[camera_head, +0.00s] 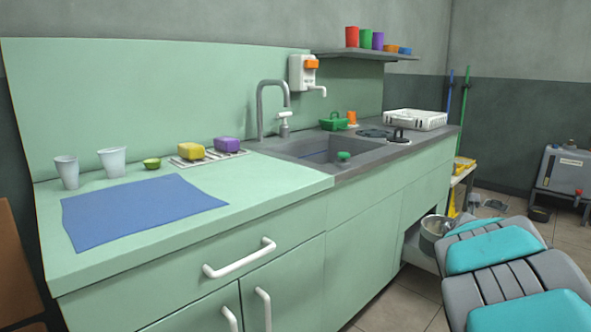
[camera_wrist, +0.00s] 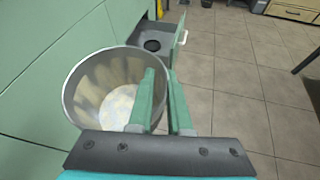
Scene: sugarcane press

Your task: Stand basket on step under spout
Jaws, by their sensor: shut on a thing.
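A grey metal basket (camera_wrist: 108,88), shaped like a round bucket, hangs in my gripper (camera_wrist: 163,75). The two green fingers are shut on the right side of its rim, one finger inside and one outside. Its inside looks empty. The basket (camera_head: 437,232) also shows in the head view beside the lower right end of the counter; my arm hides its right side and my fingertips. A grey machine (camera_head: 565,170) with a red knob stands at the far right by the wall. I cannot make out a spout or a step with certainty.
The green counter (camera_head: 290,180) runs along the left, close to the basket. A pulled-out drawer (camera_wrist: 184,33) with a white handle holds a dark round thing, just beyond the basket. Tiled floor (camera_wrist: 230,75) is clear on the right.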

